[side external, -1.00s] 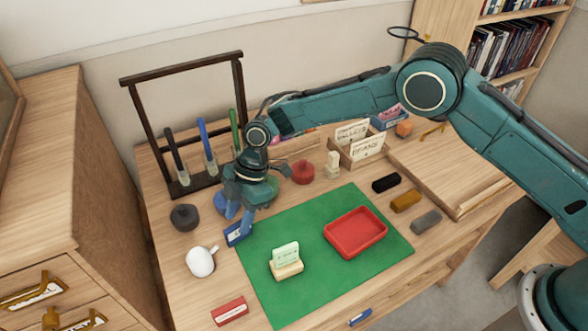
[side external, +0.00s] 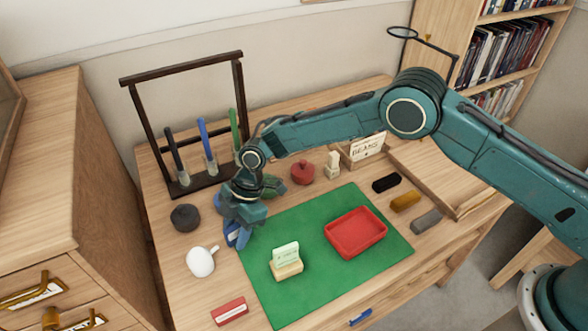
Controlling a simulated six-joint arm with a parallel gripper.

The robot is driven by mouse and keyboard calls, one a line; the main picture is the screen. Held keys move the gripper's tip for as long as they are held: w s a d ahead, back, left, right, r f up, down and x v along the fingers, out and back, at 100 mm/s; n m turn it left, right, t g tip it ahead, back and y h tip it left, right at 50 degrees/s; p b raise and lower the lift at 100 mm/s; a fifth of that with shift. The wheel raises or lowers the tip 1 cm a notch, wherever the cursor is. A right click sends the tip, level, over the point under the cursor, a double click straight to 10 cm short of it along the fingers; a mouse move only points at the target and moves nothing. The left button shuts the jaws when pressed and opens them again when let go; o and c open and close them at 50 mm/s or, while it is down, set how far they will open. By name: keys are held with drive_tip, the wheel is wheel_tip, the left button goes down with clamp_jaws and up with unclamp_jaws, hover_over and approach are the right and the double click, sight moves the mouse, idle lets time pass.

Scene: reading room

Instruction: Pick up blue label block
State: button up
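The blue label block (side external: 231,234) lies on the wooden table at the left edge of the green mat. It is partly hidden by my gripper (side external: 239,232). My gripper points down at the block, with its fingers low at it. One finger shows on the right side of the block. The other is hidden or merges with the blue shape, so I cannot tell whether the fingers touch or hold the block.
A white mug (side external: 201,262) and a dark round pot (side external: 184,217) stand close by on the left. The pen rack (side external: 203,180) rises behind. The green mat (side external: 310,225) bears a red tray (side external: 355,232) and a cream card stand (side external: 286,271). A red label block (side external: 230,311) lies in front.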

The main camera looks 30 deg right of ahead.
sight(234, 226)
clamp_jaws()
drive_tip(key=shift+r, duration=0.1)
wheel_tip(234, 226, up, 20)
idle(0.8)
idle(0.4)
